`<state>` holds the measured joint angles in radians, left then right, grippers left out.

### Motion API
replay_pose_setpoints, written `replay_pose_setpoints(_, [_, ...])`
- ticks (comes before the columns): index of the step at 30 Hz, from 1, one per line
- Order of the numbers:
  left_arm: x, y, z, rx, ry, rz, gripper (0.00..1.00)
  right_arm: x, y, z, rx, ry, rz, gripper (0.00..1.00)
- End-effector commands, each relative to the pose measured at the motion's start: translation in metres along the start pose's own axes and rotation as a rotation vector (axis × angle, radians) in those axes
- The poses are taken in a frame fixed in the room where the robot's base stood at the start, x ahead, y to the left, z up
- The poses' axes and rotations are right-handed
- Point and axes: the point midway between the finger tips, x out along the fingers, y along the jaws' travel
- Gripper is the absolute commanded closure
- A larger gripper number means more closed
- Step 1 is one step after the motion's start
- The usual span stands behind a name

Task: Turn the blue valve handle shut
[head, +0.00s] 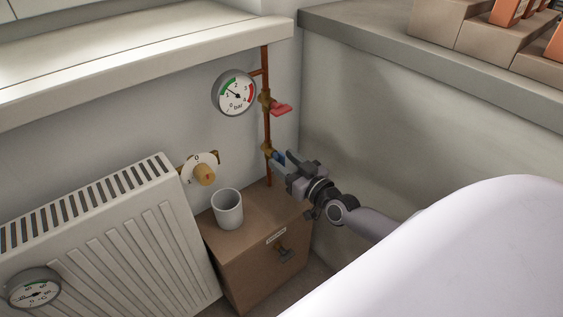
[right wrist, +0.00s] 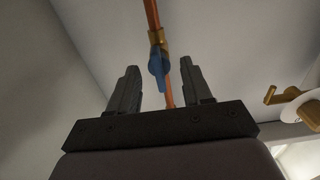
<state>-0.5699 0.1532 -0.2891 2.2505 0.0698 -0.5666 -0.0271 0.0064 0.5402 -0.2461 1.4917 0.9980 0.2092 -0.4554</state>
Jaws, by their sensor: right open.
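The blue valve handle (head: 279,158) sits on a brass valve body (head: 267,149) low on the copper pipe (head: 267,128). In the head view my right gripper (head: 291,166) is at the handle and partly hides it. In the right wrist view the blue handle (right wrist: 158,66) lies roughly along the pipe, its free end between the two finger outlines. The right gripper (right wrist: 158,85) is open, with a gap on both sides of the handle. How deep the handle is between the fingers is hard to tell. My left gripper is not in view.
A red handle (head: 281,109) and a gauge (head: 234,93) are higher on the same pipe. A brown cabinet (head: 247,262) with a white cup (head: 228,209) stands below. A dial with a knob (head: 204,174) and a radiator (head: 113,240) are to the left.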

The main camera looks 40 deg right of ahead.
Motion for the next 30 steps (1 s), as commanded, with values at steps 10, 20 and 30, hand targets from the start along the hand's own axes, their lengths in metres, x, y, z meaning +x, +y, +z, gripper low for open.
replay_pose_setpoints(10, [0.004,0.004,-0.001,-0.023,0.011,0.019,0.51,0.017,0.0,0.0,0.0,-0.001,0.0,0.51])
replay_pose_setpoints(20, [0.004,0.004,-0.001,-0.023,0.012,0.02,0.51,0.017,0.0,0.0,0.0,0.0,0.0,0.96])
replay_pose_setpoints(30, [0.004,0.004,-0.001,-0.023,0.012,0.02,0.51,0.016,0.0,0.0,0.026,0.0,0.0,1.0])
